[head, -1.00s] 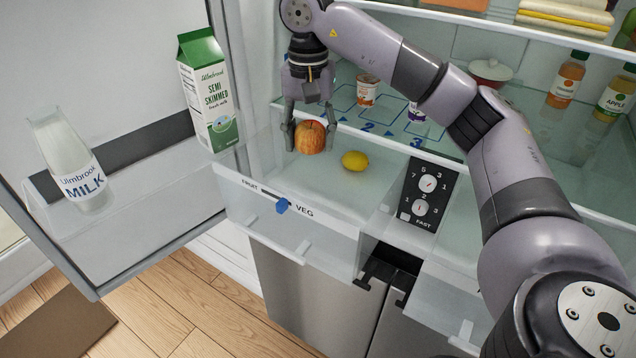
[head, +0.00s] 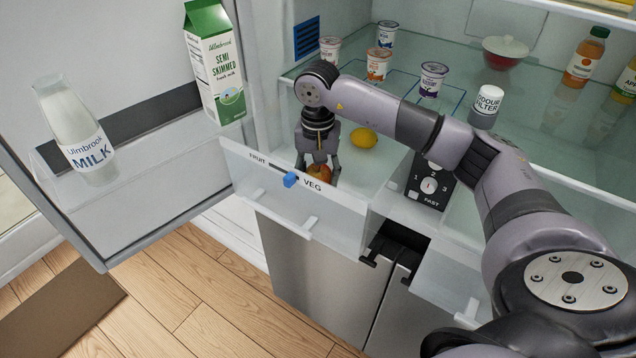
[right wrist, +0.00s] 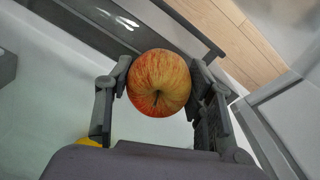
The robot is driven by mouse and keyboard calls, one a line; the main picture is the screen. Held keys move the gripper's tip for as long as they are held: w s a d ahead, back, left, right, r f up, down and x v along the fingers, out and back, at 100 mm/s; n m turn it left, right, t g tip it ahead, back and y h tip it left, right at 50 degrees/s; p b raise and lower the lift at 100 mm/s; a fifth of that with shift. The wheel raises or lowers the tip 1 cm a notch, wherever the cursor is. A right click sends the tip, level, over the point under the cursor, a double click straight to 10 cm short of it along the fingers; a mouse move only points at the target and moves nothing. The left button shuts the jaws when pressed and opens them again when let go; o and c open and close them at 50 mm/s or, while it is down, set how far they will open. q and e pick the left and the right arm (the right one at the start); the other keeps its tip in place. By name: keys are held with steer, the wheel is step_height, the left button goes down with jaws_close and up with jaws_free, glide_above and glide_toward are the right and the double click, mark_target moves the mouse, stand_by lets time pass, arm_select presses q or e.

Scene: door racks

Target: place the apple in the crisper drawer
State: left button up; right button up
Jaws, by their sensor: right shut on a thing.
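The red and yellow apple (head: 318,172) is between the fingers of my right gripper (head: 318,166), low inside the open crisper drawer (head: 300,205), behind its front panel. In the right wrist view the apple (right wrist: 158,82) sits between both fingers of the gripper (right wrist: 160,90), which is shut on it. The lower part of the apple is hidden by the drawer front in the head view, so I cannot tell whether it touches the drawer floor. A yellow lemon (head: 364,138) lies in the drawer, behind and right of the apple. My left gripper is not in view.
The drawer front has a blue slider (head: 291,180). A control panel (head: 430,185) is right of the drawer. The open door at left holds a milk carton (head: 214,62) and a milk bottle (head: 75,130). Yogurt pots (head: 379,64) and an odour filter (head: 486,107) stand on the glass shelf above.

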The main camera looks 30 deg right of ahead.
mark_target(318, 169)
step_height(318, 169, down, 3)
steer(key=shift+r, duration=0.2)
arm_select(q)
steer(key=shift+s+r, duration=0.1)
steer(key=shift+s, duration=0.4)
arm_select(e)
steer(key=shift+f, duration=0.1)
steer(key=shift+f, duration=0.15)
steer(key=o, duration=1.3)
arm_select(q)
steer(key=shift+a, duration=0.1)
arm_select(e)
steer(key=shift+r, duration=0.35)
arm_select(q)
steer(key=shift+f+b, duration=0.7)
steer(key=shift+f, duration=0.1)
arm_select(e)
step_height(318, 169, up, 12)
steer(key=shift+f, duration=0.15)
